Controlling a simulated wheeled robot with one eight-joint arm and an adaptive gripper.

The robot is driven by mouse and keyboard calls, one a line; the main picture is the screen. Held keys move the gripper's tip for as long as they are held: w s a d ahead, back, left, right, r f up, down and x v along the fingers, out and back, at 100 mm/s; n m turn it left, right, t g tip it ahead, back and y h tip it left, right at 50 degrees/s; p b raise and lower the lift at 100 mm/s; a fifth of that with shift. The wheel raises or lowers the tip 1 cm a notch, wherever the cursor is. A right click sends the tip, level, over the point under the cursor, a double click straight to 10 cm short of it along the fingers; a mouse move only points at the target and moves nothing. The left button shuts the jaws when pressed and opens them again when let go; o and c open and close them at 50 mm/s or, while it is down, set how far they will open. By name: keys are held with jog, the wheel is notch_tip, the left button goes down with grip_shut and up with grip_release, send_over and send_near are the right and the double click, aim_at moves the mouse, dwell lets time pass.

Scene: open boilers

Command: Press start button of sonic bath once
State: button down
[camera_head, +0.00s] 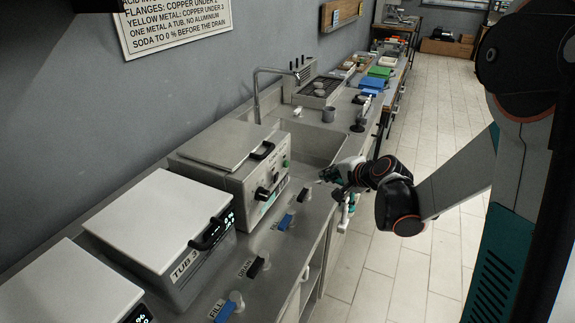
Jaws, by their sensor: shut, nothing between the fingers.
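A grey box-shaped unit with a flat lid and a black lid handle, which looks like the sonic bath (244,182), stands on the counter left of the sink. Its front panel carries dark knobs (263,193), a small green spot (286,162) and a lit strip low down. The panel's lettering is too small to read, and I cannot tell which control is the start button. My gripper (326,177) is shut and empty, to the right of the front panel and apart from it, near the counter's front edge.
Left of the unit stands a white-lidded tub marked TUB 3 (160,232), with another tub (72,290) beyond. Blue and black valve handles (285,222) line the counter front. A tap (257,92) rises by the sink. The tiled floor (375,270) is clear.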

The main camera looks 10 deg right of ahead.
jog(key=w+a, duration=0.5)
jog(key=a, duration=0.2)
dwell(0.5)
jog(key=shift+w+a, duration=0.15)
dwell(1.2)
jog(key=shift+w+a, duration=0.2)
jog(key=shift+a, duration=0.05)
jog(key=shift+w+a, duration=0.25)
jog(key=shift+a, duration=0.1)
dwell(0.9)
dwell(0.4)
jog(key=shift+s+d, duration=0.5)
jog(key=shift+d, duration=0.15)
jog(key=shift+s+d+b, duration=0.2)
jog(key=shift+s+d, duration=0.55)
jog(key=shift+d, duration=0.3)
jog(key=shift+s+d+b, duration=0.2)
jog(key=shift+s+d, duration=0.55)
jog(key=shift+d, duration=0.25)
